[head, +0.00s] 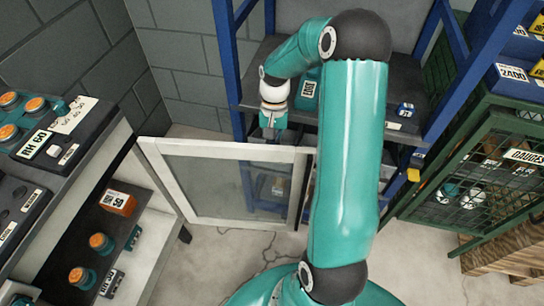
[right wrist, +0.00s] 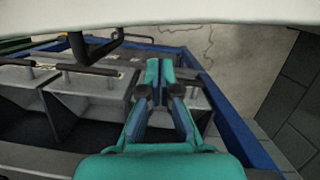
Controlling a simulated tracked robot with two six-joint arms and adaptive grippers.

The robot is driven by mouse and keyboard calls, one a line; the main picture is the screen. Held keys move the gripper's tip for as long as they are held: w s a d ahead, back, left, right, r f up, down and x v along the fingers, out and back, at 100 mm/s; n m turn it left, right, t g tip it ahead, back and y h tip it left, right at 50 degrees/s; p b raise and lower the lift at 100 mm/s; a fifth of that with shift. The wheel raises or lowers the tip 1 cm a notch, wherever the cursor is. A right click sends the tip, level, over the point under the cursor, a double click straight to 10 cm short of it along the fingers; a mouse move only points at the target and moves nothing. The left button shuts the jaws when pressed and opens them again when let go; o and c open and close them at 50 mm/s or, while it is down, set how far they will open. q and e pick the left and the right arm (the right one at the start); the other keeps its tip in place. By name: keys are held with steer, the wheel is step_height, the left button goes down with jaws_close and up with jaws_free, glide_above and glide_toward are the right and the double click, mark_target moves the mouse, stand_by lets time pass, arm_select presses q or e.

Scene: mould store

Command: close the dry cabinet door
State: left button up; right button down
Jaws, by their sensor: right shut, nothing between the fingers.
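The dry cabinet (head: 150,190) is the pale cabinet at the left in the head view, with its shelves exposed. Its door (head: 215,142), a white frame around a glass pane, stands wide open and reaches right from the cabinet's far side. My right gripper (head: 272,131) is beside the far side of the door's top rail, near its free end. I cannot tell whether it touches the door. In the right wrist view my gripper (right wrist: 160,65) is shut and empty, and a pale bar, probably the door frame, crosses the top close to the camera.
Behind the door stands a blue-framed rack (head: 228,60) with dark shelves. Inside the cabinet are labelled boxes and orange-topped items (head: 100,243). The floor (head: 235,245) before the door is clear.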

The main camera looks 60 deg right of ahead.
mark_target(271, 157)
steer(key=shift+s+a+r, duration=0.1)
steer(key=shift+s+a, duration=0.15)
steer(key=shift+a, duration=0.35)
steer(key=shift+s+a, duration=0.25)
steer(key=shift+a, duration=0.35)
steer(key=shift+s+a+r, duration=0.1)
steer(key=shift+s+a, duration=0.15)
steer(key=shift+a, duration=0.35)
